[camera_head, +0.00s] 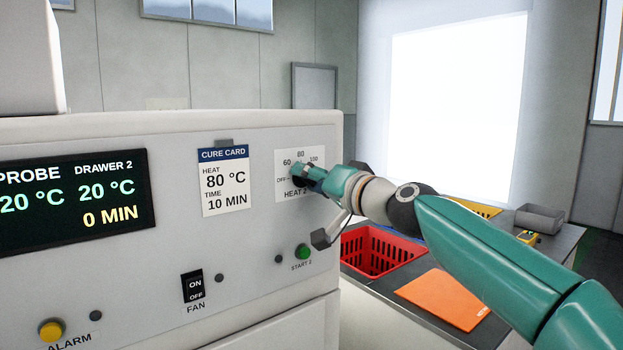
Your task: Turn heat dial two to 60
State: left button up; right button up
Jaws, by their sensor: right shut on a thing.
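Heat dial two (297,176) is on the white plate marked OFF, 60, 80 and 100 on the machine's front panel. My right gripper (306,172) reaches in from the right and is shut on the dial's knob. The gripper covers much of the knob, so I cannot tell which mark its pointer faces. The "HEAT 2" label (294,195) below the dial is partly hidden by the gripper. My left gripper is not in view.
A cure card (224,180) reads 80 °C and 10 MIN. A display (75,204), a fan switch (193,287) and a green start button (303,251) are on the panel. A red basket (378,252) and orange sheet (444,298) lie on the bench at right.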

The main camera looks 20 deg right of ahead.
jog(key=shift+d, duration=0.15)
dwell(0.3)
jog(key=o, duration=1.1)
jog(key=shift+d, duration=0.1)
jog(key=shift+o, duration=0.2)
jog(key=shift+s, duration=0.1)
jog(key=v, duration=1.1)
jog(key=shift+s, duration=0.4)
